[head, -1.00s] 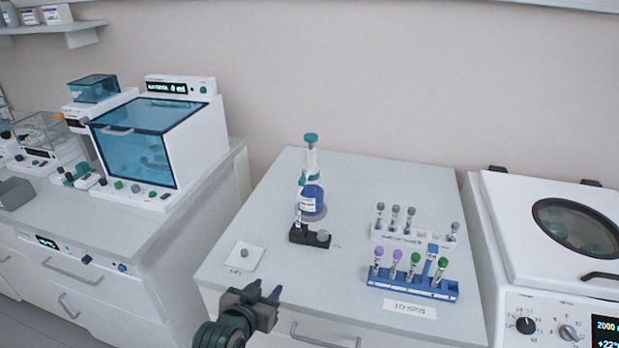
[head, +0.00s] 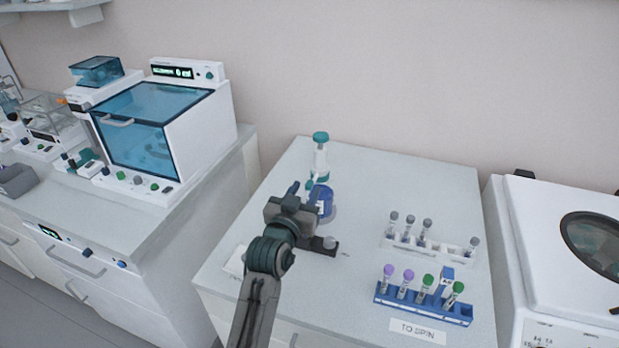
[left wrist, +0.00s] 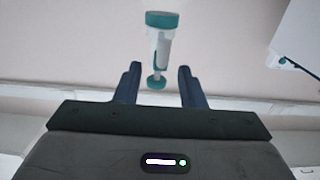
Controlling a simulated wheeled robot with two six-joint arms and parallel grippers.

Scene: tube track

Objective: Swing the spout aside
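The dispenser bottle (head: 324,204) with blue liquid stands upright on the middle bench, a white pump with a teal top (head: 320,137) above it. Its short spout has a teal tip (head: 309,184) on the left side, close to my gripper. In the left wrist view the pump (left wrist: 162,45) and a teal lower end (left wrist: 157,82) show between and beyond the fingers. My left gripper (head: 299,189) is open and empty in front of the bottle, covering part of it; I cannot tell whether it touches the spout. My right gripper is out of view.
To the right are a white rack (head: 450,250) and a blue rack (head: 425,308) with capped tubes. A centrifuge (head: 535,250) stands far right, a blue-windowed cabinet (head: 205,125) on the left bench. The bench's back right is clear.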

